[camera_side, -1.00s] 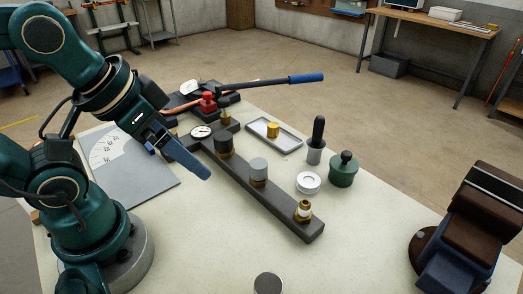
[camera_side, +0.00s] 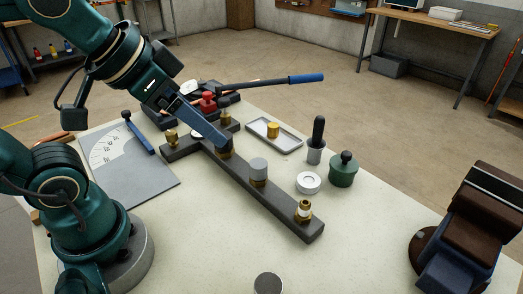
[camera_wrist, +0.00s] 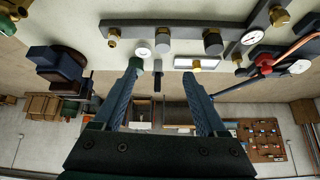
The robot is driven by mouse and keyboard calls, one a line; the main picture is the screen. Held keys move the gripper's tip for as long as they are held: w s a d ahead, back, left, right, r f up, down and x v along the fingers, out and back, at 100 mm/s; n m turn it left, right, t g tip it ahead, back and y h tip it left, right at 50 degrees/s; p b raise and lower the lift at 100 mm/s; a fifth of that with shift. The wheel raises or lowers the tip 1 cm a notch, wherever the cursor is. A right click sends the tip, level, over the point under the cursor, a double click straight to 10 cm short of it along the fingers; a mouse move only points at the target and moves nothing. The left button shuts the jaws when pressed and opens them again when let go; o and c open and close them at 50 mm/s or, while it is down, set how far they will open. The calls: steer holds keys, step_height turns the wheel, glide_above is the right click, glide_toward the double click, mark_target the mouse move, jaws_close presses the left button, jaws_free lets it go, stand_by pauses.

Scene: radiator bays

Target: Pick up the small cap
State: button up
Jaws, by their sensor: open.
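Several pieces look like caps, and I cannot tell for sure which one is the small cap. A short yellow cap (camera_side: 273,130) stands in a shallow grey tray (camera_side: 290,143); the yellow cap also shows in the wrist view (camera_wrist: 197,65). A grey cylindrical cap (camera_side: 258,166) sits on the dark manifold bar (camera_side: 282,207). A darker cap on the bar is mostly hidden behind my gripper (camera_side: 222,143). In the wrist view my gripper (camera_wrist: 162,70) is open and empty, its fingers wide apart, with the yellow cap near the right fingertip.
A white ring (camera_side: 308,182), a black-handled tool (camera_side: 317,140) and a green knobbed pot (camera_side: 343,169) stand right of the bar. A grey disc (camera_side: 268,284) lies at the front. A vise (camera_side: 465,230) stands at right. A blue-handled lever (camera_side: 305,78) extends behind the tray.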

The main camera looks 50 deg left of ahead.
steer(key=w+a+r, duration=0.2)
steer(key=w+r, duration=0.2)
steer(key=w, duration=0.7)
steer(key=n+g, duration=0.1)
steer(key=g, duration=0.1)
glide_above(271, 126)
steer(key=s+d, duration=0.1)
steer(key=d, duration=0.1)
step_height(271, 126, down, 14)
steer(key=shift+n+g, duration=0.3)
steer(key=f, duration=0.1)
steer(key=a+f, duration=0.1)
steer(key=s+f, duration=0.1)
steer(key=f, duration=0.1)
steer(key=shift+a, duration=0.4)
steer(key=shift+x, duration=2.5)
steer(key=shift+a, duration=0.15)
jaws_close()
